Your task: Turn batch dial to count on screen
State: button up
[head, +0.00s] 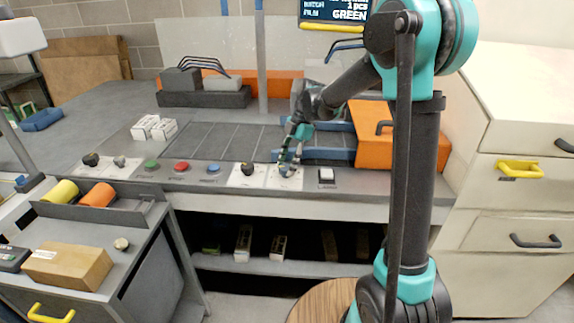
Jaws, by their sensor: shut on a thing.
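The screen (335,10) hangs at the top, cut off by the frame edge and partly by my arm; it shows "1 pcs" and "GREEN" beside small labels that seem to read batch and film. My gripper (288,165) points down at the right-hand white dial plate (273,182) on the front panel and is shut on the dial there. The gripper hides that dial, so its setting cannot be read. A black dial (247,169) sits on the white plate just left of it, clear of my gripper.
Green (152,165), red (182,167) and blue (213,168) buttons and two more knobs (91,159) line the panel to the left. A white switch (326,175) is close on the right. Blue bars (325,154) and an orange box (372,135) stand behind the gripper.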

jog(key=shift+n, duration=0.4)
jog(key=o, duration=1.1)
jog(key=v, duration=1.2)
jog(key=shift+a, duration=0.2)
